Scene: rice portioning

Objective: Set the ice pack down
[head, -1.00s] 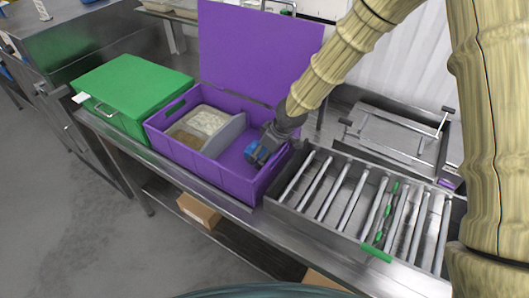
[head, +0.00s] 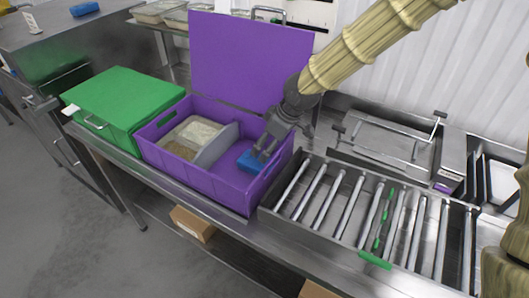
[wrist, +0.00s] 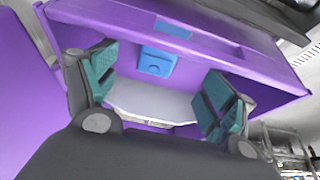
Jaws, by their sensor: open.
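The blue ice pack (head: 251,160) lies in the right compartment of the purple crate (head: 206,186), beside the grey divider (head: 216,146). My gripper (head: 266,150) is just above and to the right of the pack, reaching down into the crate. In the wrist view, the teal-padded fingers of my gripper (wrist: 160,88) are spread wide. The ice pack (wrist: 157,61) shows beyond and between them, with a visible gap from both fingers. The pack's underside is hidden.
Two trays of grain-like food (head: 192,138) fill the crate's left compartment. The purple lid (head: 250,55) stands upright behind. A green box (head: 122,100) stands left, and a metal roller rack (head: 345,205) lies right. Another blue block (head: 84,8) sits on the far counter.

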